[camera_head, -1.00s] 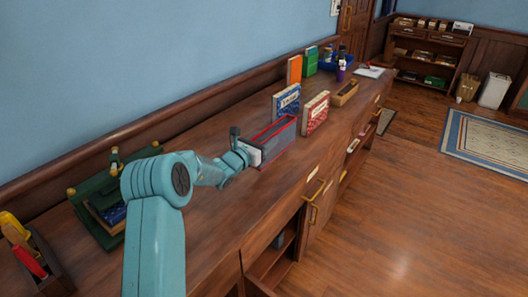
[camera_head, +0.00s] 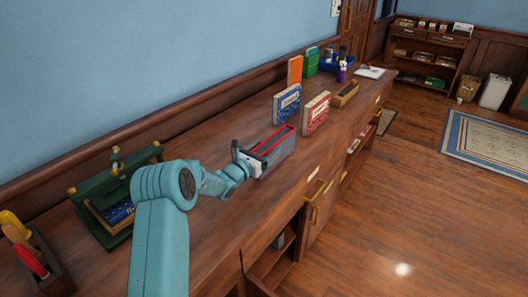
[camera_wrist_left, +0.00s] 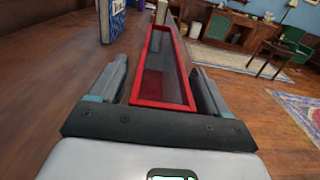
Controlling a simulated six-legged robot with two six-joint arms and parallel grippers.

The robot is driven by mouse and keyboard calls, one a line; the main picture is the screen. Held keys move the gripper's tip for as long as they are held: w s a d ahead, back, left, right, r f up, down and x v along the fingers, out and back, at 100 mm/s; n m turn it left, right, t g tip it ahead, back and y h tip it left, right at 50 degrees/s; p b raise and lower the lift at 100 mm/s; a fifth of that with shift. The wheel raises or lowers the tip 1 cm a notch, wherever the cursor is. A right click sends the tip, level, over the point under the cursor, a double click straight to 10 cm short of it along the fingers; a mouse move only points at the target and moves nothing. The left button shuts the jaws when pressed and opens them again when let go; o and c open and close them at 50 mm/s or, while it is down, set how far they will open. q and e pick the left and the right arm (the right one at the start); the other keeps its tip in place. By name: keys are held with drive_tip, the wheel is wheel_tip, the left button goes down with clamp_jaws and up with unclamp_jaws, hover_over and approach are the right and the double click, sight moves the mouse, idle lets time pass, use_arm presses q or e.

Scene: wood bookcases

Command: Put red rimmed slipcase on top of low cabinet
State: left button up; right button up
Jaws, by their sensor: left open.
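The red rimmed slipcase (camera_head: 277,148) is a grey, open-topped box with a red rim, standing on the wooden top of the low cabinet (camera_head: 215,220). In the left wrist view the slipcase (camera_wrist_left: 162,68) lies lengthwise ahead, its near end between my two fingers. My left gripper (camera_head: 258,160) is open at the near end of the slipcase, one finger along each side. In the left wrist view a small gap shows beside the left finger; contact on the right cannot be told. My right gripper is not in view.
A blue book (camera_head: 287,104) and a red book (camera_head: 315,113) stand just beyond the slipcase. A green rack (camera_head: 117,193) with a blue book and a tool box (camera_head: 43,262) are at the left. The cabinet top in front of the rack is clear.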

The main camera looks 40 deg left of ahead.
use_arm(q)
drive_tip(key=shift+r, duration=0.15)
drive_tip(key=shift+s, duration=0.3)
drive_tip(key=s, duration=0.3)
drive_tip(key=s+d, duration=0.1)
drive_tip(key=s, duration=0.3)
drive_tip(key=s+b, duration=0.1)
drive_tip(key=s, duration=0.3)
drive_tip(key=shift+s+d, duration=0.1)
drive_tip(key=shift+d, duration=0.05)
